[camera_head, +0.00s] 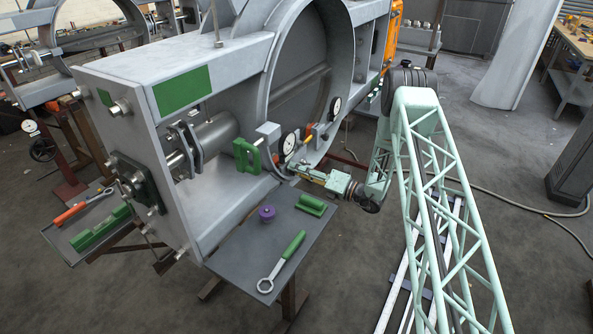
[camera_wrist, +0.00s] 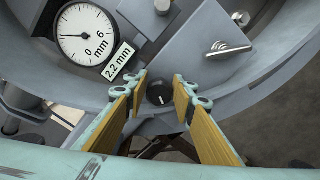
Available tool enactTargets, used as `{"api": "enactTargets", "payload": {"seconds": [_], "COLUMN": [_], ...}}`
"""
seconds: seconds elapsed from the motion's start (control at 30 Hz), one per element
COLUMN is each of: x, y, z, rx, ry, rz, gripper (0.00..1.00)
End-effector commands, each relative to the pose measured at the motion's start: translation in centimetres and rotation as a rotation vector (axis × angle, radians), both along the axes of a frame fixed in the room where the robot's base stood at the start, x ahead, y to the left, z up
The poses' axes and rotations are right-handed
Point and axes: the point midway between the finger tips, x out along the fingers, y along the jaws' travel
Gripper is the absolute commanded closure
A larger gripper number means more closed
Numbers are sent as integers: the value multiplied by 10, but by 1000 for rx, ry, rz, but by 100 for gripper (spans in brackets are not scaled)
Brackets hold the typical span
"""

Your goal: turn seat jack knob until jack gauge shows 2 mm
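The jack gauge (camera_wrist: 85,35) is a white round dial at the upper left of the wrist view, and the readout plate (camera_wrist: 118,61) beside it shows 2.2 mm. The small black seat jack knob (camera_wrist: 159,93) with a white mark sits just below the middle. My gripper (camera_wrist: 162,88) is open, with one yellow-padded finger on each side of the knob and visible gaps to it. In the head view my gripper (camera_head: 297,169) is at the lower rim of the large ring, below a white dial (camera_head: 289,143). The knob cannot be made out there.
A grey tray (camera_head: 228,260) in front holds a purple knob-like part (camera_head: 267,213), a green block (camera_head: 311,205) and a green-handled wrench (camera_head: 283,261). A green clamp (camera_head: 247,156) stands left of my gripper. A metal wing-shaped part (camera_wrist: 228,48) is on the ring at upper right.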

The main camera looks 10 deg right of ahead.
Motion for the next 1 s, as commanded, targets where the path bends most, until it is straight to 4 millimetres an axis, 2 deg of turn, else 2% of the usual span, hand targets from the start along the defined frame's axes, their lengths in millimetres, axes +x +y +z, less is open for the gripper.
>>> {"api": "enactTargets", "payload": {"seconds": [0.13, 1.0], "x": [0, -8], "y": [0, -9], "z": [0, 0], "rx": [-1, -1], "ry": [-1, -1], "rz": [0, 0], "gripper": [64, 64]}}
